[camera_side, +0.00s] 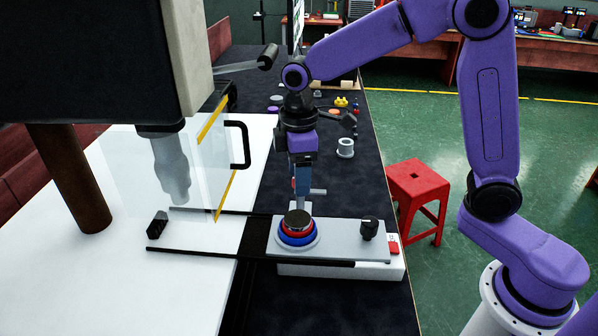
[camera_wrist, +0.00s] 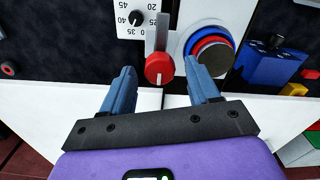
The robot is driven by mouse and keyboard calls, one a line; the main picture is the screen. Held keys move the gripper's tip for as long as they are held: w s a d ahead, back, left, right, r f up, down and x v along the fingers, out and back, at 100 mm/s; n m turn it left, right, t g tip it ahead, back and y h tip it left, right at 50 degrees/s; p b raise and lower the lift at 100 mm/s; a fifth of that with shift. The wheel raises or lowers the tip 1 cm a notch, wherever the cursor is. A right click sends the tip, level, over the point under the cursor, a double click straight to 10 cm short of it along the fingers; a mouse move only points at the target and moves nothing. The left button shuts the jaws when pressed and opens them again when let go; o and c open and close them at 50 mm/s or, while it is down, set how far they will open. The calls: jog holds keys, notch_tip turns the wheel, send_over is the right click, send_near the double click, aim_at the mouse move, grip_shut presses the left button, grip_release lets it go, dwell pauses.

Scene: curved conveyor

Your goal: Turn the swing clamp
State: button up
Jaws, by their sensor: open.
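The swing clamp shows in the wrist view as a round red knob (camera_wrist: 158,70) with a flat grey arm (camera_wrist: 157,30) pointing up the picture from it. In the side view its grey arm (camera_side: 318,191) sticks out to the right beside my fingers, with a bit of red at left; the rest is mostly hidden. My gripper (camera_side: 302,188) points down behind the sliding plate. In the wrist view my gripper (camera_wrist: 160,68) is open, with one blue finger on each side of the red knob. I see gaps at both sides; contact cannot be told.
A grey plate (camera_side: 340,240) carries stacked blue and red rings (camera_side: 297,236) with a dark top, and a black knob (camera_side: 369,228). A clear guard (camera_side: 180,170) with a black handle (camera_side: 240,145) stands at left. A numbered dial (camera_wrist: 136,18) lies near the clamp.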

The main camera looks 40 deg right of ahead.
jog(key=c, duration=1)
jog(key=shift+c, duration=0.2)
jog(key=shift+m, duration=0.3)
jog(key=m, duration=0.3)
jog(key=shift+m, duration=0.3)
jog(key=m, duration=0.4)
jog(key=shift+w+r+m, duration=0.1)
jog(key=shift+m, duration=0.2)
jog(key=m, duration=0.4)
jog(key=shift+d, duration=0.1)
jog(key=m, duration=0.5)
